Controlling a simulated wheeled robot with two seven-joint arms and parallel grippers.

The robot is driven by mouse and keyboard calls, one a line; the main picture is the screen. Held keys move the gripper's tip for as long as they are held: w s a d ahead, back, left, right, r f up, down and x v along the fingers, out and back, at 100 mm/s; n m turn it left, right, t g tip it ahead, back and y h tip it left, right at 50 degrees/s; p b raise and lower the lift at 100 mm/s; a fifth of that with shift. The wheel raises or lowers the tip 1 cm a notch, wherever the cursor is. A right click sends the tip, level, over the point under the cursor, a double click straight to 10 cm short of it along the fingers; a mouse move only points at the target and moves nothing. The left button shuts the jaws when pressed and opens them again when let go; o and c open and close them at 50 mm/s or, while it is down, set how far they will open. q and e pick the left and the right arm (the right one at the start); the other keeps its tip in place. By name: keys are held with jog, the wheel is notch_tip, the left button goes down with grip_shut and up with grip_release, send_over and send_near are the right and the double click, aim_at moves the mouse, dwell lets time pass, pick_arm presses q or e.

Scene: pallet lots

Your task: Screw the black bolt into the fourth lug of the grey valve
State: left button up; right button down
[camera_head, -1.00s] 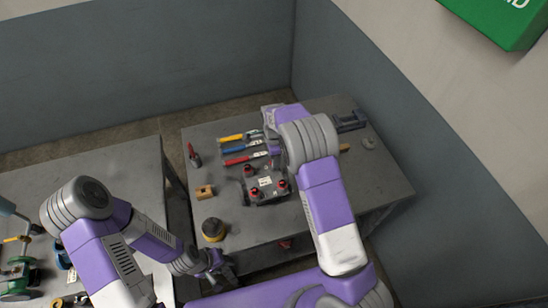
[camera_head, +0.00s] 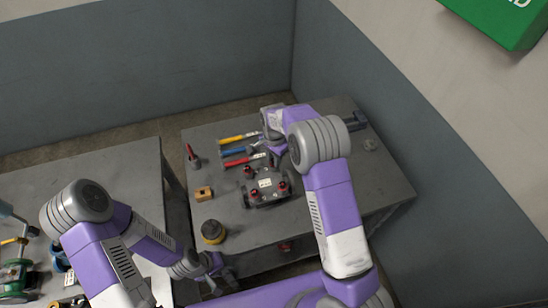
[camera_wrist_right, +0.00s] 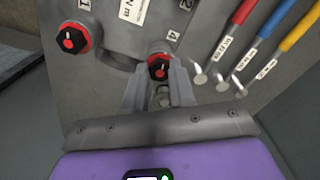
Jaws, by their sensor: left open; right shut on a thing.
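The grey valve (camera_head: 268,192) lies on the far table, with red-ringed black bolts at its lugs. In the right wrist view the valve's grey body (camera_wrist_right: 115,32) shows a lug marked 1 with a red-ringed bolt (camera_wrist_right: 72,40). Near the mark 4, the black bolt (camera_wrist_right: 158,68) with a red ring sits between the fingertips of my right gripper (camera_wrist_right: 160,82), which is shut on it. The bolt's shank and how deep it sits are hidden. In the head view my right arm partly covers that side. My left gripper (camera_head: 214,274) is open and empty near the table's front.
Yellow, blue and red-handled tools (camera_head: 236,151) lie behind the valve. A wooden block (camera_head: 204,193), a yellow-black round item (camera_head: 213,231) and a small red tool (camera_head: 192,155) are at the left. A dark vice-like object (camera_head: 355,121) stands at the back right. The table's right side is largely clear.

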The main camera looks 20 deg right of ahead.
jog(key=m+p, duration=0.1)
jog(key=m, duration=0.5)
jog(key=m+p, duration=0.1)
jog(key=m, duration=0.4)
jog(key=m+p, duration=0.2)
jog(key=m, duration=0.4)
jog(key=m+p, duration=0.2)
jog(key=m, duration=0.3)
jog(key=shift+f+m, duration=0.1)
jog(key=shift+m, duration=0.9)
